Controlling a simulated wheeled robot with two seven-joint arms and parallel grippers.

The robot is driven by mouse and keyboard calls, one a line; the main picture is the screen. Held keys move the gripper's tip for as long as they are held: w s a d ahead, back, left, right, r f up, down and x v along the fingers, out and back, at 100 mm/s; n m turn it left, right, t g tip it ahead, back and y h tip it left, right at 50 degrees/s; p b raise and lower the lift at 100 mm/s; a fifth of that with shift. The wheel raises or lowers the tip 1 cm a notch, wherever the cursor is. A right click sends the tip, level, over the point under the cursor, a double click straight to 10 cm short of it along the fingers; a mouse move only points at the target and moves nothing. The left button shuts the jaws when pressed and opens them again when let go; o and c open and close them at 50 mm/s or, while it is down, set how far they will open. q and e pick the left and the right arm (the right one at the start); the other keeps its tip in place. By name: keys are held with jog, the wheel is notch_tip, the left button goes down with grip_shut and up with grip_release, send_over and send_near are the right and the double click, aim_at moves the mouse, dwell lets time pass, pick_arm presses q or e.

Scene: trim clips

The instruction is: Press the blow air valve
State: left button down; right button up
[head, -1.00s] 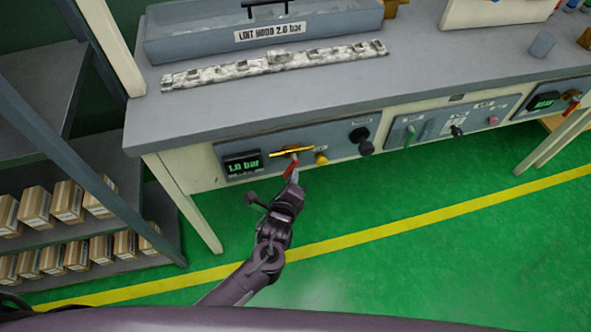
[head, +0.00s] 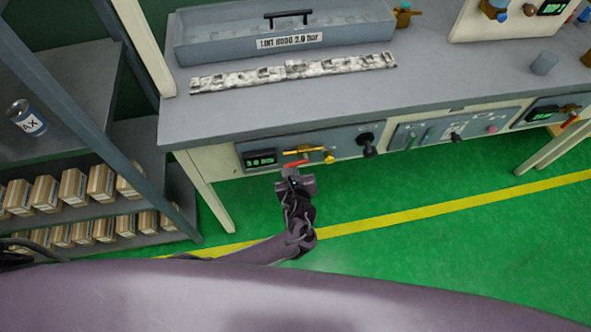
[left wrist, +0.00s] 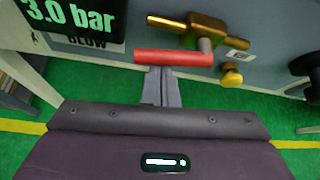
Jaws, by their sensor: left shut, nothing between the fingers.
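The blow air valve is a brass body (head: 303,150) with a red lever (head: 296,162) on the grey front panel under the bench. In the left wrist view the red lever (left wrist: 173,58) lies almost level, pointing left from the brass body (left wrist: 187,25). The display (left wrist: 75,18) beside it reads 3.0 bar, above a partly hidden BLOW label (left wrist: 85,41). My left gripper (head: 289,173) is shut and empty, just below the lever. Its fingertips (left wrist: 161,72) are right under the lever's middle; I cannot tell whether they touch. My right gripper is out of view.
A yellow knob (head: 329,157) and a black knob (head: 367,140) sit right of the valve. A bench leg (head: 205,195) and a shelf with boxes (head: 73,187) stand to the left. The green floor (head: 420,245) in front is clear.

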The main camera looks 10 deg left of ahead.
pick_arm(q)
jog(key=shift+d, duration=0.15)
jog(key=shift+w+d+r, duration=0.1)
jog(key=shift+w+d, duration=0.15)
jog(key=shift+d, duration=0.4)
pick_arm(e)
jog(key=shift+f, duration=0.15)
pick_arm(q)
jog(key=shift+a, duration=0.1)
